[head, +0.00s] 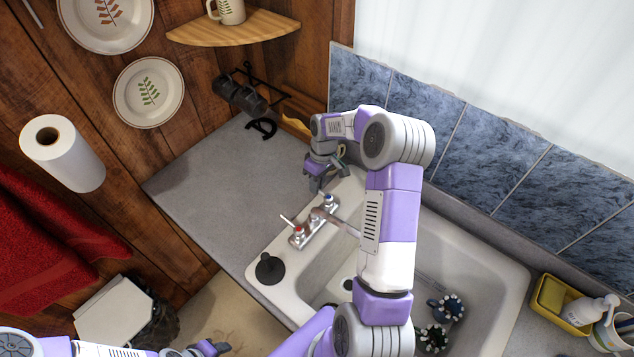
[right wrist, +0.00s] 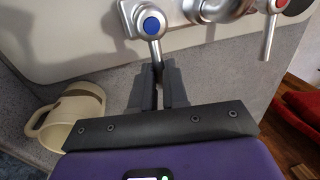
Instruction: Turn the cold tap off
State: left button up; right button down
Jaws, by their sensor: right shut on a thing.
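The cold tap (head: 329,200), with a blue cap, is at the far end of the chrome faucet on the sink's left rim. In the right wrist view the cold tap's blue cap (right wrist: 151,26) is clear, and its lever points toward my gripper. My right gripper (head: 316,184) reaches down beside the tap. In the right wrist view its fingers (right wrist: 157,82) are shut on the end of the cold tap's lever. The left gripper (head: 205,349) shows only in part at the bottom edge; its jaws are unclear.
The red-capped hot tap (head: 298,233) stands nearer along the faucet (head: 322,214). A cream mug (right wrist: 72,112) lies close to my right gripper. The sink (head: 475,258) holds dark blue mugs. A black plunger-like stopper (head: 268,268) sits on its rim. The grey counter (head: 215,180) is mostly clear.

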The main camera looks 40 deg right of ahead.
dwell(0.6)
jog(key=c, duration=1.1)
grip_release()
jog(key=shift+a, duration=0.1)
jog(key=shift+c, duration=0.2)
notch_tip(320, 180, up, 8)
jog(key=d, duration=0.1)
jog(key=shift+w+d+f, duration=0.15)
jog(key=shift+d+f, duration=0.05)
jog(key=shift+d, duration=0.05)
jog(key=shift+f, duration=0.1)
jog(key=f, duration=0.2)
jog(key=a+f, duration=0.1)
jog(key=f, duration=0.4)
jog(key=shift+s+a+f, duration=0.2)
jog(key=shift+a+f, duration=0.05)
jog(key=shift+f, duration=0.05)
jog(key=shift+d+r, duration=0.1)
jog(key=shift+d, duration=0.1)
